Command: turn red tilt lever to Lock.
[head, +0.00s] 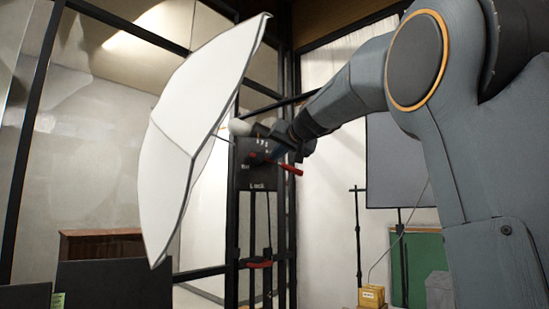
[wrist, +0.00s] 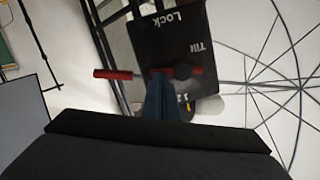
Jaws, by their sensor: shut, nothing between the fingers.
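The red tilt lever (wrist: 112,74) lies roughly level across a black plate (wrist: 170,40) in the wrist view. The plate's words "Lock" and "Tilt" appear turned round there.
A large white umbrella (head: 195,130) stands just left of the plate. Below, a red part (head: 260,264) sits on the black stand. A grey panel (head: 395,165), a green board (head: 418,265) and a small yellow box (head: 371,297) are at the right.

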